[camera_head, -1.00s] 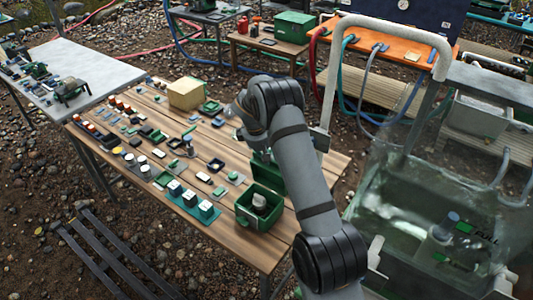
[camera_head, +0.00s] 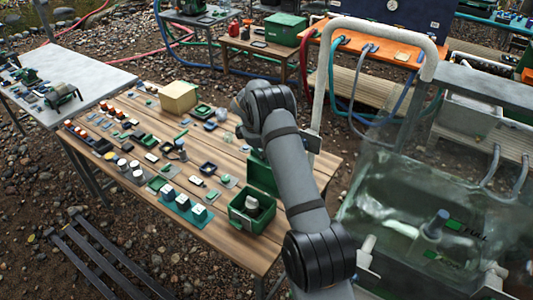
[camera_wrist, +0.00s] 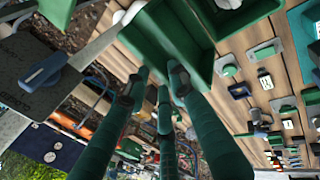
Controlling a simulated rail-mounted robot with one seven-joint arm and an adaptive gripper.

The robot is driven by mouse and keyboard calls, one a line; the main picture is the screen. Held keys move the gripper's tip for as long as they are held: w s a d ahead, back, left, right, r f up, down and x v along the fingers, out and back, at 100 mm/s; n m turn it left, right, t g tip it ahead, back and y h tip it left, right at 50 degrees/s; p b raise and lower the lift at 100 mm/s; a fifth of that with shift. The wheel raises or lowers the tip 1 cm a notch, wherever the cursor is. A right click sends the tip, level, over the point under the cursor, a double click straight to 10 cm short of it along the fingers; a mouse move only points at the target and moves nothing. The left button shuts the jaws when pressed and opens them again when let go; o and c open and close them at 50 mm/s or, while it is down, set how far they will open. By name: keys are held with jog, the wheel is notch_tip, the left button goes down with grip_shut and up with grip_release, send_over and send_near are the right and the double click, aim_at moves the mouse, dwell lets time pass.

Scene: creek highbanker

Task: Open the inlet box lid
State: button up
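A small green box (camera_head: 238,221), which I take to be the inlet box, stands at the front right of the wooden table with a pale object inside. Its green lid (camera_head: 261,174) stands raised at the back, partly hidden by my arm. I cannot tell whether a fingertip touches the lid. The head view hides my fingers behind the arm.
The wooden table (camera_head: 238,250) carries many small parts and a tan block (camera_head: 178,97). A white pipe frame (camera_head: 317,95) rises right of my arm, beside a clear water tank (camera_head: 400,200). A grey table (camera_head: 85,75) stands at left.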

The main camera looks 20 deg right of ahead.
jog(key=shift+o, duration=1.4)
jog(key=shift+s+f, duration=0.2)
jog(key=shift+f, duration=0.05)
jog(key=shift+w+r, duration=0.1)
jog(key=shift+r, duration=0.2)
jog(key=v, duration=1.1)
jog(key=shift+r, duration=0.25)
